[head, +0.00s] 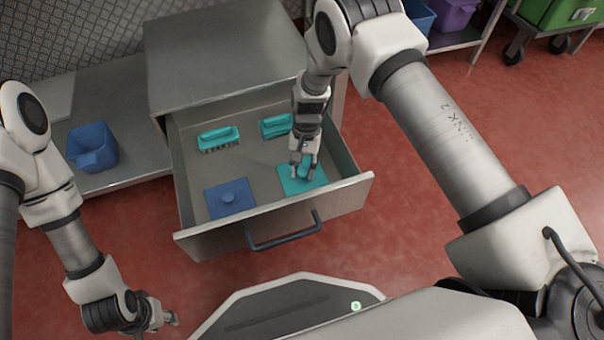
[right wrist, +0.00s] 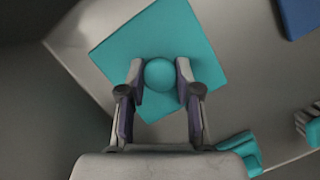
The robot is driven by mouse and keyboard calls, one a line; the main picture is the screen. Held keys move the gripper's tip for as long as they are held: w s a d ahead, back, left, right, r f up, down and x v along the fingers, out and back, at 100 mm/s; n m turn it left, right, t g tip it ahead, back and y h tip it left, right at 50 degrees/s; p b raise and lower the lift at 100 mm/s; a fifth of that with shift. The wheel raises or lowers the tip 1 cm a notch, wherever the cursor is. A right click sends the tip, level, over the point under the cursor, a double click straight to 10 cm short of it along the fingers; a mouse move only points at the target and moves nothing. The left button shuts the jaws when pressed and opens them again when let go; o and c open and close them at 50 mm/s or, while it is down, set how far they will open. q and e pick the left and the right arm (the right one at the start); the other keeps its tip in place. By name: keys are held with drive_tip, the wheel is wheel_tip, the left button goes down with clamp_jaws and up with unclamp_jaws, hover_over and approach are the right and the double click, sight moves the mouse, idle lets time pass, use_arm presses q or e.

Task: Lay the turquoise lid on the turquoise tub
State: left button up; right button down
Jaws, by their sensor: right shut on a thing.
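The turquoise lid (head: 316,180) is a flat square with a round knob, in the front right part of the open drawer (head: 275,225). My right gripper (head: 303,173) reaches down into the drawer and is shut on the lid's knob. In the right wrist view, the two fingers (right wrist: 160,80) stand on either side of the knob, over the turquoise lid (right wrist: 185,35). My left gripper (head: 170,319) is low at the left, outside the drawer, with nothing visible in it. Its finger gap is too small to judge. I see no turquoise tub in either view.
A blue lid (head: 229,199) lies left of the turquoise lid in the drawer. Two turquoise brushes (head: 219,138) (head: 275,126) lie behind. A blue tub (head: 92,147) stands on the left metal shelf. Purple (head: 453,14) and green containers (head: 552,12) are at the back right. The drawer walls surround my right gripper.

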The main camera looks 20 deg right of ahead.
sight(302, 175)
drive_tip(key=shift+r+p, duration=2.5)
drive_tip(key=shift+r, duration=0.1)
drive_tip(key=shift+f, duration=0.1)
